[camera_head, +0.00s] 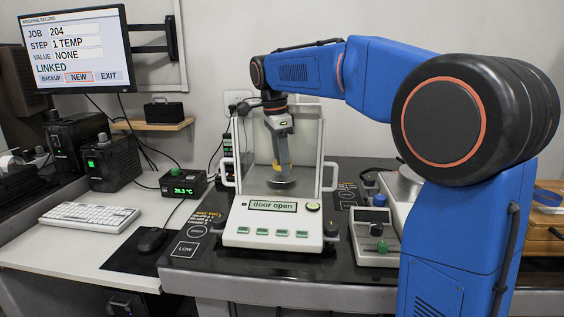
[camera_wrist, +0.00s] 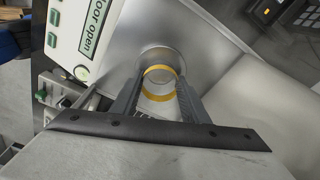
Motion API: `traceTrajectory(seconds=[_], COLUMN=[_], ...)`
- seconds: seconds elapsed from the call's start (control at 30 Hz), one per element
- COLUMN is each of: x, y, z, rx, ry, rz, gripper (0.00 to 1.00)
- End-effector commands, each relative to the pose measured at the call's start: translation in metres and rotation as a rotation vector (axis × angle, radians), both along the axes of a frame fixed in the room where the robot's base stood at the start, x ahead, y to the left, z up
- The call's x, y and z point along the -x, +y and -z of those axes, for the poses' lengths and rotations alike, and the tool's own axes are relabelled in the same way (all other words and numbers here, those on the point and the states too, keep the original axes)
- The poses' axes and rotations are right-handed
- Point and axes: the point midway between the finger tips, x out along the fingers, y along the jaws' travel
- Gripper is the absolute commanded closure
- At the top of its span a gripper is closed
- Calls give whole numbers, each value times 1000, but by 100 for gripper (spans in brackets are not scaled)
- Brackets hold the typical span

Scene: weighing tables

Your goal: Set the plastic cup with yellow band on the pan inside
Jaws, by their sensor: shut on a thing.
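My gripper (camera_head: 279,142) reaches down into the glass chamber of the balance (camera_head: 272,229), whose display reads "door open". It is shut on a clear plastic cup with a yellow band (camera_head: 281,165), which also shows between the fingers in the wrist view (camera_wrist: 159,85). The cup is upright, just above or on the round pan (camera_head: 281,184); I cannot tell whether its base touches. In the wrist view the gripper fingers (camera_wrist: 158,100) lie on both sides of the cup. Part of the pan is hidden by the cup.
The glass walls and side handles (camera_head: 228,172) of the balance stand close around my gripper. A small control box (camera_head: 375,232) is at its right. A monitor (camera_head: 75,50) reading "STEP 1 TEMP", a keyboard (camera_head: 88,216) and a mouse (camera_head: 152,240) are at the left.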

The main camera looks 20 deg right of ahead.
Motion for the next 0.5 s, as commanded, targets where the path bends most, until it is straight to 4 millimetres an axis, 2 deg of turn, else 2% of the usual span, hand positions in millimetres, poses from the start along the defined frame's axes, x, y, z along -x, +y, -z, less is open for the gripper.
traceTrajectory(seconds=[0.03,0.1,0.37,0.5], x=[0,0,0,0], y=[0,0,0,1], z=[0,0,0,-7], rx=[0,0,0,0], ry=[0,0,0,-1], rz=[0,0,0,0], gripper=[52,40,40,40])
